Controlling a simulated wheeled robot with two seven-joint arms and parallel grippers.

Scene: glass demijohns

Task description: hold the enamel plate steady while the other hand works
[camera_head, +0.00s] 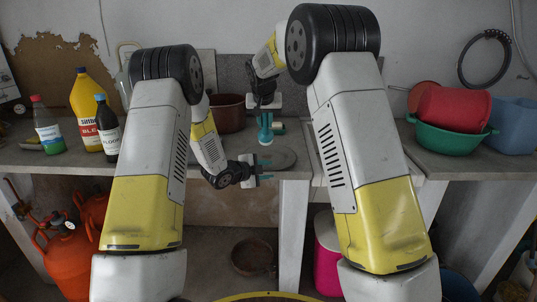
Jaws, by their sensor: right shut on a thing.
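A round grey plate (284,159), which I take as the enamel plate, lies flat near the counter's front edge. My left gripper (268,168) is at its near left edge, with its two teal fingers apart and pointing right. I cannot tell whether they touch the plate. My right gripper (265,138) points down over the plate's far side, its teal fingers close together. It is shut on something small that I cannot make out. The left gripper and wrist cover part of the plate.
A brown pot (228,113) stands behind the plate. Bottles, including a yellow one (90,105), stand at the left. A red bowl (455,108) in a green basin (448,139) and a blue tub (510,122) are at the right. A small pale and teal item (279,128) is beside the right gripper.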

